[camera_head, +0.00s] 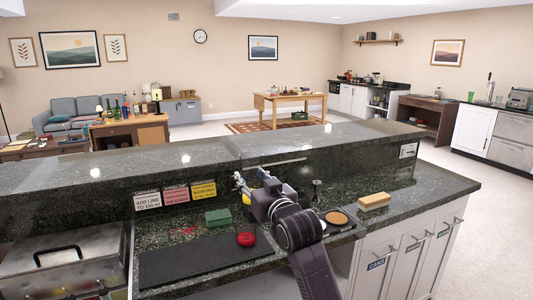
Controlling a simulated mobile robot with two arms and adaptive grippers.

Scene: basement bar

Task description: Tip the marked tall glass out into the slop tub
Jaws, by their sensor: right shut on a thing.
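My right gripper (262,184) comes in from the lower right and reaches over the dark counter, near the raised back ledge. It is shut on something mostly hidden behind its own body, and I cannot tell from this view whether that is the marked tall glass. Small yellow, blue and clear shapes (243,188) show just left of the gripper. They are too small to name. I cannot make out a slop tub. My left gripper is not in view.
A black mat (190,262) lies in front, with a red round item (246,238) at its right end. A green block (218,217) stands behind it. A wood-topped brush or block (374,201) lies at right. A metal lidded bin (62,260) is at left. Label cards (176,194) line the ledge.

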